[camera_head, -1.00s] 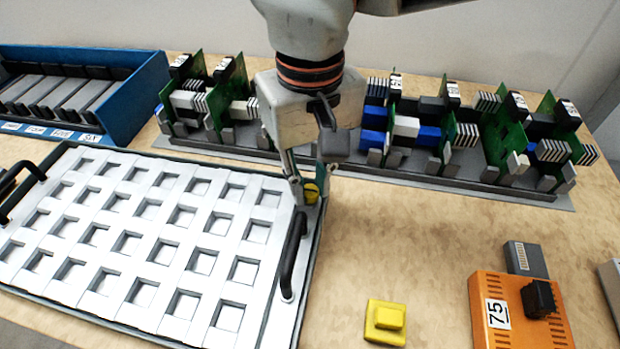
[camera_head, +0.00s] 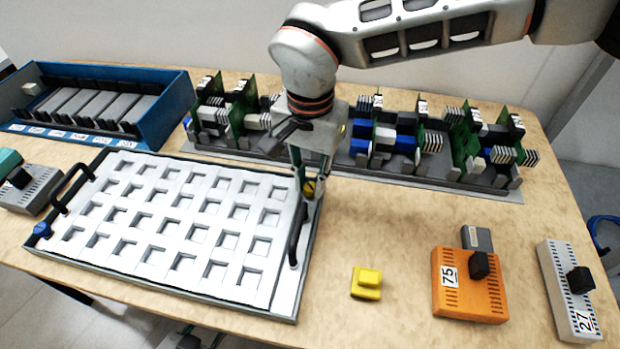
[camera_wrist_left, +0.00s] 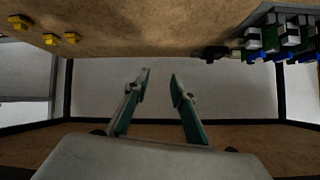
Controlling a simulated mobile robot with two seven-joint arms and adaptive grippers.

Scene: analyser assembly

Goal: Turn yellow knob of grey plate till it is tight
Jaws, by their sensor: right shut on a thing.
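The grey plate (camera_head: 180,262) lies on the table, a tray-like panel with rows of square holes and a black handle at each end. Its yellow knob (camera_head: 309,187) sits at the far right corner. My right gripper (camera_head: 308,182) points down from above and is shut on the yellow knob; its fingers hide part of the knob. A blue knob (camera_head: 42,230) is at the plate's near left corner. My left gripper (camera_wrist_left: 160,85) shows only in the left wrist view, with its fingers apart and nothing between them.
A rack of green circuit boards (camera_head: 400,175) stands close behind my right gripper. A blue bin (camera_head: 180,100) is at the back left. A yellow block (camera_head: 367,283), an orange box (camera_head: 468,290) and a grey box (camera_head: 567,290) stand at the right. Table around the yellow block is clear.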

